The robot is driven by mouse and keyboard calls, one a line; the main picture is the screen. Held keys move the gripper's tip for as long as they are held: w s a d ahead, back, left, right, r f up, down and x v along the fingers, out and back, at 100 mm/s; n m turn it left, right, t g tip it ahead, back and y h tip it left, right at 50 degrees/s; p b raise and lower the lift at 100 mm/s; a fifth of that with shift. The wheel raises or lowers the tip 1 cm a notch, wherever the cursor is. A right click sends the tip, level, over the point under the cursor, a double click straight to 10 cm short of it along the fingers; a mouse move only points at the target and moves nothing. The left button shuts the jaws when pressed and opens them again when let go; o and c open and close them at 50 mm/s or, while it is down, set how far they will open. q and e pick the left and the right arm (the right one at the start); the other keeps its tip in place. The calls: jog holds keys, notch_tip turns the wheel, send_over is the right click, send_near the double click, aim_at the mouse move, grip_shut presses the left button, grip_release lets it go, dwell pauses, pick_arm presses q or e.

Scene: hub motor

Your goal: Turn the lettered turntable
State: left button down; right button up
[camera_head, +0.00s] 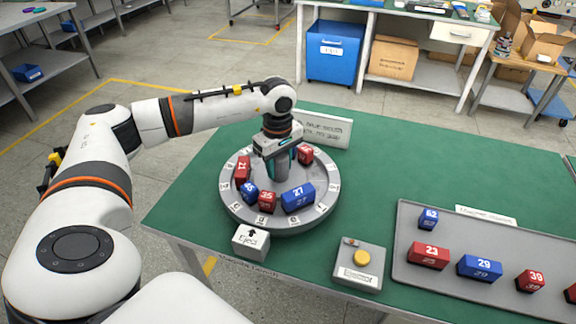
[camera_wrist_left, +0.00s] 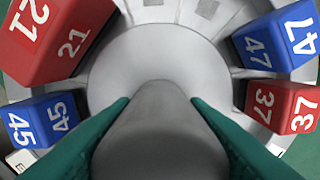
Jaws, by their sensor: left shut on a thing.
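The grey round turntable (camera_head: 328,190) stands on the green table, with letter tags around its rim and red and blue numbered blocks on top. Red 21 (camera_head: 243,168), blue 45 (camera_head: 250,192), red 35 (camera_head: 267,201) and blue 27 (camera_head: 298,196) show in the head view. My left gripper (camera_head: 278,168) points down over the centre. In the left wrist view its teal fingers sit on both sides of the grey central post (camera_wrist_left: 160,130), shut on it. Blue 47 (camera_wrist_left: 257,51) and red 37 (camera_wrist_left: 263,101) lie at the right there. My right gripper is not in view.
A white Eject sign (camera_head: 251,240) with an arrow stands at the turntable's front. A box with a yellow button (camera_head: 362,258) is to its right. A grey tray (camera_head: 410,235) holds several numbered blocks. A white sign (camera_head: 330,130) stands behind.

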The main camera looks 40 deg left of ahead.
pick_arm(q)
jog(key=shift+r+m, duration=0.15)
jog(key=shift+m, duration=0.15)
dwell(0.5)
jog(key=c, duration=0.8)
grip_release()
notch_tip(320, 180, up, 12)
jog(key=shift+f+b, duration=0.1)
jog(key=shift+b, duration=0.5)
